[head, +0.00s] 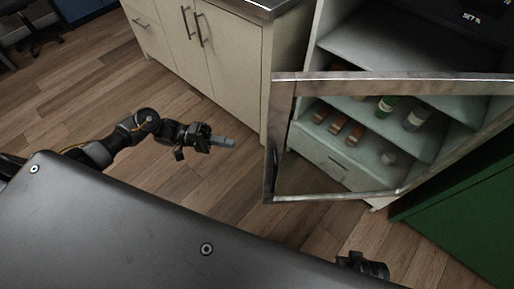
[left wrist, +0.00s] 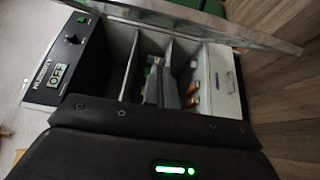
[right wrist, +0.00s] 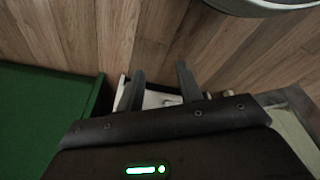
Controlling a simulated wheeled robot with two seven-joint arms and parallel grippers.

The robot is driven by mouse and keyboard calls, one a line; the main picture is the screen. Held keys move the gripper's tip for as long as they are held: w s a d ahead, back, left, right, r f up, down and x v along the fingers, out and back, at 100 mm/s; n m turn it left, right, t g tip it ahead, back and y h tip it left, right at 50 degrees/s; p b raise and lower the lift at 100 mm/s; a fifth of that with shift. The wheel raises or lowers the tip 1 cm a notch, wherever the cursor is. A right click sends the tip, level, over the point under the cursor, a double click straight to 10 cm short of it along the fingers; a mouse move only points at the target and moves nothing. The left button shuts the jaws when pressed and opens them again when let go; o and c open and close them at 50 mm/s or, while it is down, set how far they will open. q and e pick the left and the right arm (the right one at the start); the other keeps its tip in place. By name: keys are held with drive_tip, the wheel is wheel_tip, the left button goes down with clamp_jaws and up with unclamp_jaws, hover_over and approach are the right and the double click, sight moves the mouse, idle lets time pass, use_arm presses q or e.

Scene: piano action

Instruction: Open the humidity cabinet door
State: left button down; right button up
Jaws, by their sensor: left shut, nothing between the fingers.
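The humidity cabinet (head: 345,48) stands at the right in the head view. Its metal-framed glass door (head: 283,130) stands swung out from the front, with the shelves visible behind and through it. My right gripper (right wrist: 161,80) is open and empty, low in front of the cabinet.
Bottles (head: 386,106) and small items stand on the cabinet's shelves, above a drawer (head: 335,163). A cream cupboard (head: 225,60) with a counter stands left of it. A green block (head: 460,225) stands at the right. Wooden floor (head: 75,95) is clear at the left.

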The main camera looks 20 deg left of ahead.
use_arm(q)
drive_tip(key=s+d+p, duration=0.1)
drive_tip(key=s+d, duration=0.1)
drive_tip(key=d, duration=0.9)
drive_tip(key=shift+d, duration=0.15)
use_arm(e)
drive_tip(key=shift+s+f, duration=0.25)
drive_tip(key=shift+f, duration=0.55)
drive_tip(key=shift+s+f, duration=0.2)
drive_tip(key=shift+f, duration=0.6)
use_arm(q)
drive_tip(key=shift+s+p, duration=0.1)
drive_tip(key=shift+p, duration=0.2)
use_arm(e)
drive_tip(key=shift+r, duration=0.1)
